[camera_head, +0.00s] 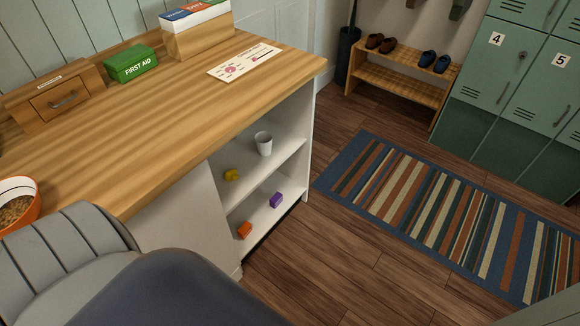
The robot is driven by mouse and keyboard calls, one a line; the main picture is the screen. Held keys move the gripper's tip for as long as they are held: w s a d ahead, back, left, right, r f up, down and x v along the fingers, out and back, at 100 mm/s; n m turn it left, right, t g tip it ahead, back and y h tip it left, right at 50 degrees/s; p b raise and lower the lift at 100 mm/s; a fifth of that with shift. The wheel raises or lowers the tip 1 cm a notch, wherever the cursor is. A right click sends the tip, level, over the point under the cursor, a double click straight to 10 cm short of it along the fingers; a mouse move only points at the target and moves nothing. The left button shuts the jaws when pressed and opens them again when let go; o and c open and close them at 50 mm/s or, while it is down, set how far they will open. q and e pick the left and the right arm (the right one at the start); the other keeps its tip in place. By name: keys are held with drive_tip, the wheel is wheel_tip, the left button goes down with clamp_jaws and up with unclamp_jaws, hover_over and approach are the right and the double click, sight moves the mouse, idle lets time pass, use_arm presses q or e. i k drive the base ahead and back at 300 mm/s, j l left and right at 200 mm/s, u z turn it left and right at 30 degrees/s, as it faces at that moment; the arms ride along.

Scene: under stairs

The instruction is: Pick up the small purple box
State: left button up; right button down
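The small purple box (276,200) sits on the lower shelf of the white open shelving unit (289,177), toward its right end, under the wooden counter. An orange block (245,230) is on the same shelf, to the left and nearer. A yellow object (231,174) and a white cup (264,143) are further up in the unit. Neither of my grippers shows in the head view, so their state cannot be seen.
The wooden counter (150,130) holds a green first aid box (130,64), a small drawer box (57,97) and an orange bowl (17,203). Wooden floor (330,255) in front of the shelves is clear. A striped rug (445,215), shoe rack (400,85) and green lockers (520,90) lie beyond.

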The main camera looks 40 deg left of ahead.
sight(274, 202)
drive_tip(key=i+l+u, duration=0.1)
drive_tip(key=i+u, duration=0.3)
drive_tip(key=i+l+u, duration=0.2)
drive_tip(key=i+u, duration=0.2)
drive_tip(key=i+l+u, duration=0.8)
drive_tip(key=k+j, duration=0.05)
drive_tip(key=k, duration=0.05)
